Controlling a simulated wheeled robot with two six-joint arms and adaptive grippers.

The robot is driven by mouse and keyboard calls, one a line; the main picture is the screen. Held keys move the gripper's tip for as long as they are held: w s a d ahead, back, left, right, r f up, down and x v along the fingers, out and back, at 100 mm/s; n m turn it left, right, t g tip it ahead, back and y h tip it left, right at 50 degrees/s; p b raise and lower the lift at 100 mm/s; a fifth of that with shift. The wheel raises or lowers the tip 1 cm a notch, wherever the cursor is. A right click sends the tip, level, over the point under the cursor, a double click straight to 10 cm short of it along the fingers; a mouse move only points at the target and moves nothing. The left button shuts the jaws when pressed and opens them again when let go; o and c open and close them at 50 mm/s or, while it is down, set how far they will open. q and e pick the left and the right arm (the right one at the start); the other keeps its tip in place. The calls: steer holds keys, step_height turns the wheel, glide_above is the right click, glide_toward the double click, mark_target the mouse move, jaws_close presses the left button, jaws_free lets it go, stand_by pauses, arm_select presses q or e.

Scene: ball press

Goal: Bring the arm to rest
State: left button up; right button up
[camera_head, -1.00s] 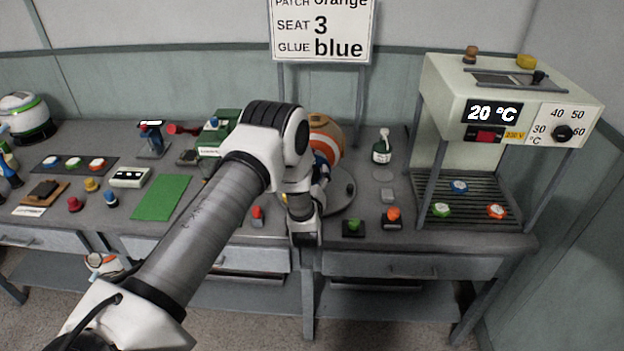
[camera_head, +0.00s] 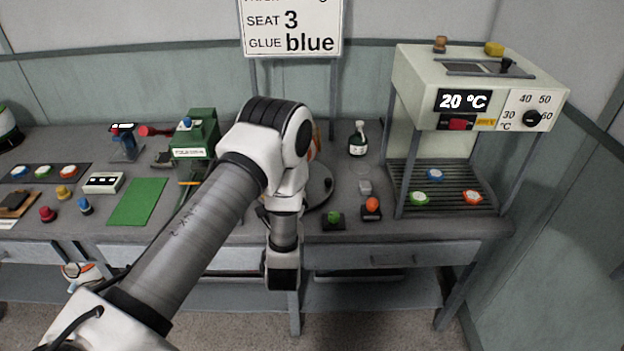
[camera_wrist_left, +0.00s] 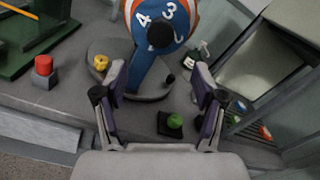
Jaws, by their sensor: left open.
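My left arm reaches in from the left in the head view. Its gripper (camera_head: 283,272) hangs in front of the bench's front edge, and its fingers cannot be made out there. In the left wrist view the gripper (camera_wrist_left: 158,85) is open, with nothing between its fingers. In the head view my arm hides most of the ball. My right gripper is not in view.
A green button (camera_head: 333,221) and an orange button (camera_head: 372,206) stand near the bench's front edge. The heater press (camera_head: 415,75) reading 20 °C stands at the right, with several coloured discs on its grate. A green mat (camera_head: 138,201) lies to the left. Floor shows below.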

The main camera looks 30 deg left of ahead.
arm_select(q)
steer(key=s+d+f+n+g+h+b, duration=0.2)
steer(key=s+d+f+n+g+h, duration=0.15)
steer(key=s+f, duration=0.45)
steer(key=s+d+f+n+g+h+b, duration=0.25)
steer(key=s+d+f, duration=0.3)
steer(key=f, duration=0.55)
steer(key=s+d+f+n+g+h, duration=0.1)
steer(key=s+n+g, duration=0.3)
steer(key=s+n, duration=0.5)
steer(key=s+d+f+n+g+h, duration=0.2)
steer(key=s+n+g, duration=0.3)
steer(key=s+n, duration=0.4)
steer(key=shift+d+n+h, duration=0.4)
steer(key=shift+d+n, duration=0.1)
steer(key=shift+d, duration=0.3)
steer(key=shift+f, duration=0.1)
